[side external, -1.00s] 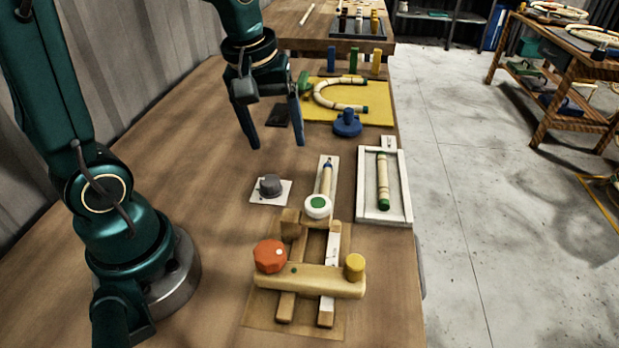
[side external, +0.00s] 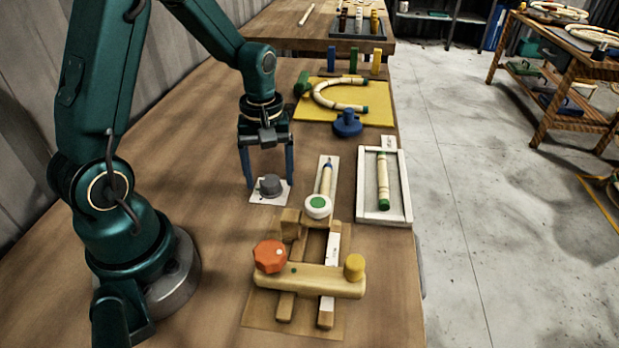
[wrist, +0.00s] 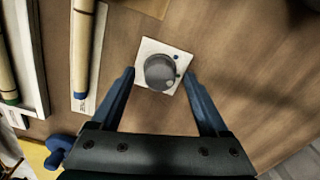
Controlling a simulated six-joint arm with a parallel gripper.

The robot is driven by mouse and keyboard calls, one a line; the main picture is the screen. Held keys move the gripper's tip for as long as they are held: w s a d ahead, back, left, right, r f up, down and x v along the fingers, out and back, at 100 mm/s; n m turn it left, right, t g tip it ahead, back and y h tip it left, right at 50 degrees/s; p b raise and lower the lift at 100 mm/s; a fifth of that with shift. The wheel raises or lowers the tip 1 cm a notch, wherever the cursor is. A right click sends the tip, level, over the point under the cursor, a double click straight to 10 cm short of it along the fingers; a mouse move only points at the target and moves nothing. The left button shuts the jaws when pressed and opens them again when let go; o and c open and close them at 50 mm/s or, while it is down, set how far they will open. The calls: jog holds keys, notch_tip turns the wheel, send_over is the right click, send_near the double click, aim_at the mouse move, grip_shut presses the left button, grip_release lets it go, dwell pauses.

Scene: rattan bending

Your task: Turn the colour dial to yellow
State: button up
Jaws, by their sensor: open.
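A grey round knob (side external: 271,185) sits on a small white square plate (side external: 268,199) on the wooden bench. In the wrist view the knob (wrist: 160,71) lies ahead of and between my fingertips, on its white plate (wrist: 151,45) with small dark dots at one side. No colour names can be read on the plate. My gripper (side external: 268,186) is open, pointing down, with its fingers on either side of the knob. It also shows in the wrist view (wrist: 158,82), with a gap between each finger and the knob.
A wooden jig with an orange octagonal knob (side external: 270,256) and a yellow peg (side external: 354,267) stands in front. A white tray (side external: 404,205) holds a rattan piece at right. A blue knobbed piece (side external: 347,124) and a yellow mat (side external: 385,113) lie behind.

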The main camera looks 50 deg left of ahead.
grip_shut()
jog(key=m, duration=1.1)
jog(key=shift+m, duration=0.4)
dwell(0.6)
grip_release()
